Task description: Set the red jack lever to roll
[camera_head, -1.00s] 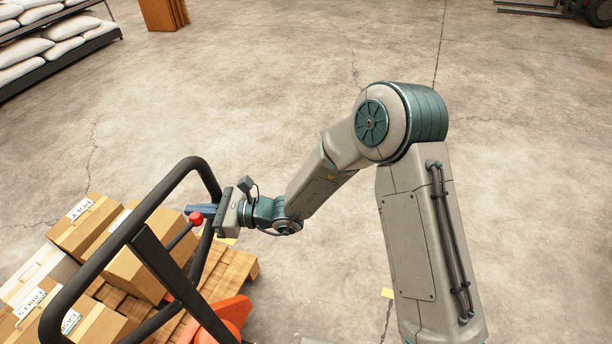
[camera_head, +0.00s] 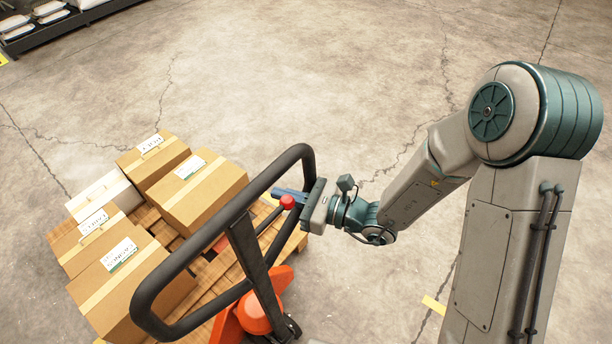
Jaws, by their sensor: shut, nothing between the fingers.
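The red jack lever shows as a red knob (camera_head: 288,202) on a dark rod, inside the black loop handle (camera_head: 313,165) of the orange pallet jack (camera_head: 262,312). My gripper (camera_head: 277,192) reaches in from the right with its blue fingers shut. The fingers pass at the right side of the loop and lie just above and behind the red knob in the picture. I cannot tell whether they touch the knob. The lever's marked positions are not visible.
Several cardboard boxes (camera_head: 205,195) and one white box (camera_head: 100,188) stand on a wooden pallet (camera_head: 293,243) left of the handle. A dark shelf with white sacks (camera_head: 50,10) is at the far upper left. The concrete floor beyond is clear.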

